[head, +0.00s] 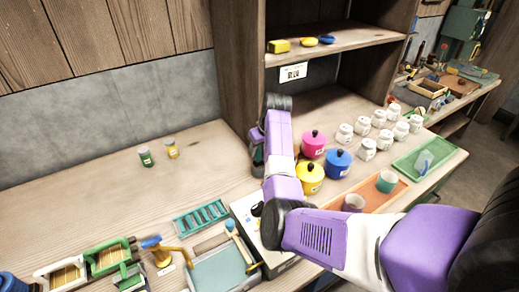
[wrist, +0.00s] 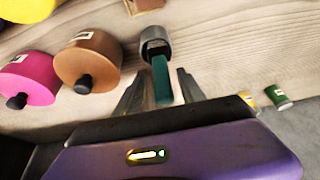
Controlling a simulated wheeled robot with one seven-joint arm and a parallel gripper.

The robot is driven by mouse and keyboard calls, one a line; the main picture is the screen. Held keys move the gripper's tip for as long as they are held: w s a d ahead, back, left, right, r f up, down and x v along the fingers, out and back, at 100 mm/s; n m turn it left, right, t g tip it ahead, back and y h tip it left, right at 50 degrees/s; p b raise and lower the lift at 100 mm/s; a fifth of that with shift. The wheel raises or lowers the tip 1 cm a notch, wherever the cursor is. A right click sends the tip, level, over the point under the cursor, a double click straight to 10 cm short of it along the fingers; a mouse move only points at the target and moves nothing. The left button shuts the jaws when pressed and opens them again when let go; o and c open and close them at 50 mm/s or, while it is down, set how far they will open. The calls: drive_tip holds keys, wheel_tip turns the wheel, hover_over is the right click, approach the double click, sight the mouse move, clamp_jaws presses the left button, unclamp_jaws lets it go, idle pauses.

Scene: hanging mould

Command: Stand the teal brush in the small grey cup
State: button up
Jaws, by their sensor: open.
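In the wrist view the teal brush (wrist: 161,82) has its dark end at the mouth of the small grey cup (wrist: 154,34). Its teal handle points out of the cup toward my gripper. The dark end seems to be inside the rim, but how deep it sits is hidden. My gripper (wrist: 161,71) is open, with one finger on each side of the handle and visible gaps between.
A brown pot (wrist: 88,60) stands left of the cup, beside a pink pot (wrist: 28,80). A green jar (wrist: 277,97) and a yellow jar (head: 171,149) stand on the bench. Blue (head: 337,164) and yellow (head: 309,179) pots and several white jars stand right of my arm. A shelf (head: 335,42) overhangs behind.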

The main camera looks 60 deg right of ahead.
drive_tip(key=v, duration=0.7)
drive_tip(key=shift+r+b, duration=0.4)
drive_tip(key=shift+s+a, duration=0.1)
idle(0.4)
drive_tip(key=w+d+r+m+t+h, duration=0.2)
drive_tip(key=w+d+r+h, duration=0.1)
drive_tip(key=d+r+h, duration=0.3)
drive_tip(key=s+a+f+n+t+y, duration=0.1)
drive_tip(key=s+a+n+t, duration=0.4)
drive_tip(key=a, duration=1.1)
drive_tip(key=s+a+f+n+t, duration=0.1)
drive_tip(key=s+a+t, duration=0.4)
drive_tip(key=a, duration=1.1)
drive_tip(key=s+a+f+n+g+y, duration=0.1)
drive_tip(key=s+a+y, duration=0.6)
drive_tip(key=s+a, duration=1.2)
drive_tip(key=shift+s+a+f+n, duration=0.3)
drive_tip(key=shift+s+f+n, duration=0.4)
drive_tip(key=shift+s+f, duration=0.15)
